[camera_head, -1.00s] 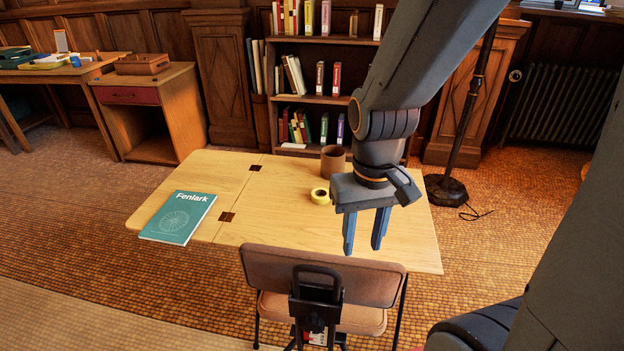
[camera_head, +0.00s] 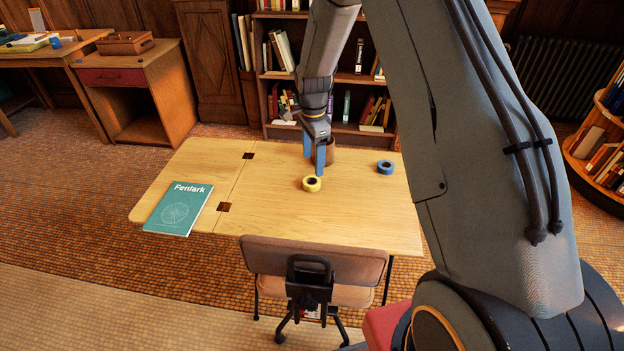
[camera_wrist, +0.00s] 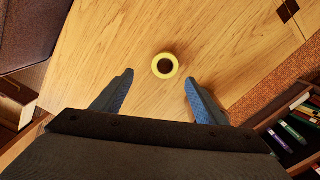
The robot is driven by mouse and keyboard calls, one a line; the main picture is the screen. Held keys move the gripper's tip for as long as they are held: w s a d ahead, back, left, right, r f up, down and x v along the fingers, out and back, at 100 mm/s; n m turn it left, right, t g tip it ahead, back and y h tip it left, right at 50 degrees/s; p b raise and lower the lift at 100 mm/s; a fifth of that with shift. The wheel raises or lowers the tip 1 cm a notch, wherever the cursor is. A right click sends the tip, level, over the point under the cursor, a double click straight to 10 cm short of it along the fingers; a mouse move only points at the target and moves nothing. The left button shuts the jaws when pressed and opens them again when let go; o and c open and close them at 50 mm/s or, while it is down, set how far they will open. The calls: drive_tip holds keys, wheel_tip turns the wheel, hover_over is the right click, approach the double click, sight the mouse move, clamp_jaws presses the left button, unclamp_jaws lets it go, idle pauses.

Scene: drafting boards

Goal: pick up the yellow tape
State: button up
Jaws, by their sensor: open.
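The yellow tape (camera_head: 312,184) is a small roll lying flat on the light wooden table (camera_head: 290,210), right of the table's middle seam. My gripper (camera_head: 315,165) has blue fingers pointing down just behind the tape in the head view. In the wrist view the tape (camera_wrist: 165,66) lies ahead of the fingertips and roughly midway between them, with bare wood around it. My gripper (camera_wrist: 157,85) is open and empty there. I cannot tell its exact height above the table.
A blue tape roll (camera_head: 385,167) lies to the right. A brown cup (camera_head: 329,152) stands behind my gripper, partly hidden. A teal book (camera_head: 180,208) lies at the left end. A chair (camera_head: 315,262) stands at the near edge. A bookcase (camera_head: 349,85) is behind.

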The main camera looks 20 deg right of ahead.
sight(313, 177)
drive_tip(key=shift+m, duration=0.8)
drive_tip(key=f+p, duration=0.1)
drive_tip(key=f, duration=0.1)
drive_tip(key=f+p, duration=0.1)
drive_tip(key=f, duration=0.2)
drive_tip(key=w+f+p, duration=0.1)
drive_tip(key=f, duration=0.1)
drive_tip(key=shift+d+f, duration=0.1)
drive_tip(key=shift+f, duration=0.25)
drive_tip(key=shift+w+f+p, duration=0.1)
drive_tip(key=shift+f+p, duration=0.2)
drive_tip(key=shift+f, duration=0.45)
drive_tip(key=c, duration=1.1)
drive_tip(key=shift+r, duration=0.1)
